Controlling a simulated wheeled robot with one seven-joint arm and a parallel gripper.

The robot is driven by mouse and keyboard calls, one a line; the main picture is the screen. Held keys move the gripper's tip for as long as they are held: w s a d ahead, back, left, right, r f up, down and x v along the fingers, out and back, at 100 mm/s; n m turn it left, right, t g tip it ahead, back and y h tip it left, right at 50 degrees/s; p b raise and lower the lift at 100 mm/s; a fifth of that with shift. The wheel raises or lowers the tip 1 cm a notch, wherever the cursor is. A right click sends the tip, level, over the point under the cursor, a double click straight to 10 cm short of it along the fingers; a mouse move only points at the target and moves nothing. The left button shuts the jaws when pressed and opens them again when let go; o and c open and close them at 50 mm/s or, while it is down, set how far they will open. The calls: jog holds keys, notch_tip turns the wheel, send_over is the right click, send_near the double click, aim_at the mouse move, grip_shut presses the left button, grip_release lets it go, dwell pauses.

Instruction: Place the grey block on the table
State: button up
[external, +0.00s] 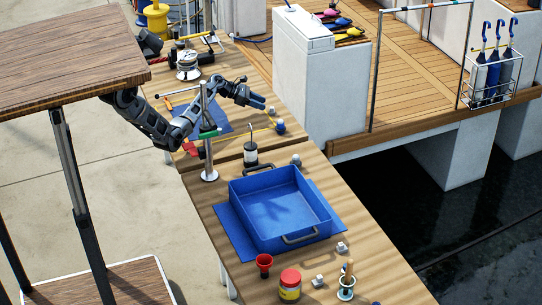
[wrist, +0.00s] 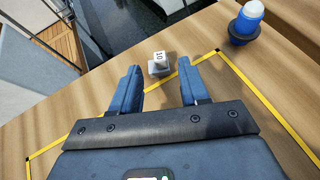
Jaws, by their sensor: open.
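My gripper (external: 259,101) is open and empty, low over the far part of the light wooden bench top (external: 225,170). In the wrist view the two blue fingers of my gripper (wrist: 160,84) stand wide apart. A small grey block (wrist: 159,64) with a white, dark-marked face is ahead, between the lines of the fingertips and apart from them. In the external view a small grey block (external: 271,110) shows close to the fingertips. A separate dark wooden table (external: 70,50) stands at the upper left.
A blue item with a white top (wrist: 245,24) stands right of the block. Yellow tape (wrist: 260,92) marks the bench. A steel post (external: 207,140) stands near my arm. A blue tray (external: 280,208), red funnel (external: 264,262), jar (external: 289,285) and other small grey blocks (external: 341,248) are nearer the camera.

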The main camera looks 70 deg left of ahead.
jog(key=v, duration=0.7)
jog(key=shift+s+r, duration=0.15)
jog(key=shift+s, duration=0.1)
jog(key=shift+o, duration=0.5)
